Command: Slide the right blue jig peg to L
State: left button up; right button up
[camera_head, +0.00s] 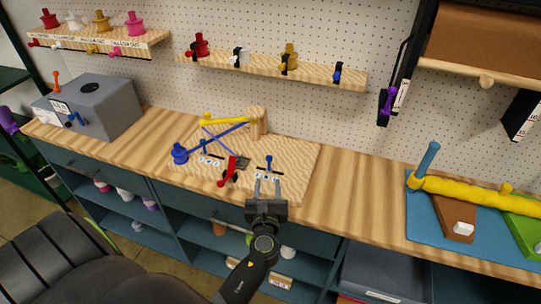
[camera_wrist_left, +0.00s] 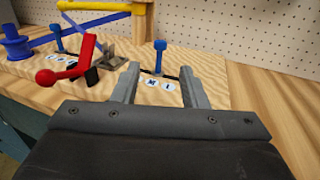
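The right blue jig peg (camera_head: 269,163) stands upright in a short dark slot on the wooden jig board (camera_head: 300,152). In the left wrist view the peg (camera_wrist_left: 160,55) shows near the middle of the slot, behind white letter labels (camera_wrist_left: 152,83). An M is readable; the others are partly hidden or unclear. My left gripper (camera_head: 267,182) is open and empty on the near side of the peg. In the left wrist view its fingertips (camera_wrist_left: 160,71) lie left and right of the peg, with no contact visible. My right gripper is not in view.
Left of the peg are a red lever (camera_head: 229,168) with a metal part, another blue peg (camera_head: 204,147), and a blue rod with a round base (camera_head: 180,153). A yellow bar (camera_head: 222,119) crosses the board's back. Bare tabletop (camera_head: 350,190) lies right of the board.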

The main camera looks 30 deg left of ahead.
aim_at(269, 160)
pick_arm(q)
jog(key=b+x, duration=0.1)
jog(key=x, duration=1.1)
jog(key=shift+w+a, duration=0.1)
jog(key=shift+w, duration=0.1)
grip_shut()
